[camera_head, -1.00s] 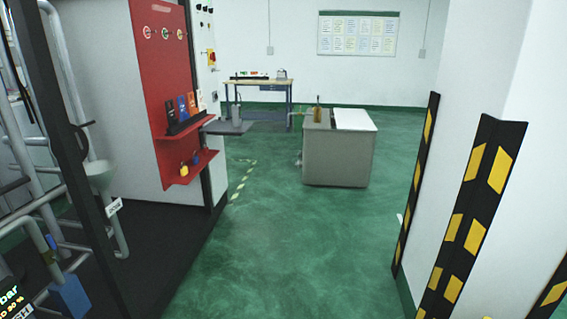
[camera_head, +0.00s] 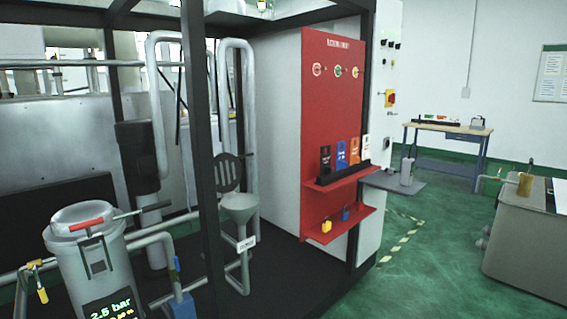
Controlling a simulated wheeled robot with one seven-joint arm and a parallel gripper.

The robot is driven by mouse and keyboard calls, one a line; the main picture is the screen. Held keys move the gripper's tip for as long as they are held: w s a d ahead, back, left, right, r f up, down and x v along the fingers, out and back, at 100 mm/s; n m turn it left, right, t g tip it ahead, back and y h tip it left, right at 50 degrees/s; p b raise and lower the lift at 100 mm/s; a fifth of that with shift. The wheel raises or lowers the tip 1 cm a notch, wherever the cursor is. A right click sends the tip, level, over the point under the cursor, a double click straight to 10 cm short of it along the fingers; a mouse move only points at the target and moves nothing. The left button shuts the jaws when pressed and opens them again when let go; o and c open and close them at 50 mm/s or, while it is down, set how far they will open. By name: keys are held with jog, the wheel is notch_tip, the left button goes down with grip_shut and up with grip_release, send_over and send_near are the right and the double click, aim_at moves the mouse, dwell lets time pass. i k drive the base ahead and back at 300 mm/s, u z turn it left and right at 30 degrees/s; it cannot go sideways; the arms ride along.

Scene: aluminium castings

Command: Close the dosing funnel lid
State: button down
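A grey dosing funnel (camera_head: 239,206) stands on a thin pipe behind the black frame post, left of the red board. A dark round lid (camera_head: 229,173) with pale upright bars or slots stands raised at the back of the funnel, so the funnel mouth is uncovered. The post hides part of the lid's left side. A white label (camera_head: 246,243) hangs below the funnel; its text is too small to read. My gripper is not in view.
A grey vessel (camera_head: 90,250) with a red-handled lever and a 2.5 bar display stands at front left. Black frame posts (camera_head: 201,150) and pipes surround the funnel. A red board (camera_head: 333,110) with shelves is to its right.

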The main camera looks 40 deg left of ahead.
aim_at(228, 169)
jog(key=u, duration=0.4)
jog(key=i, duration=1.15)
jog(key=u, duration=1.1)
jog(key=i, duration=1.1)
jog(key=u, duration=0.65)
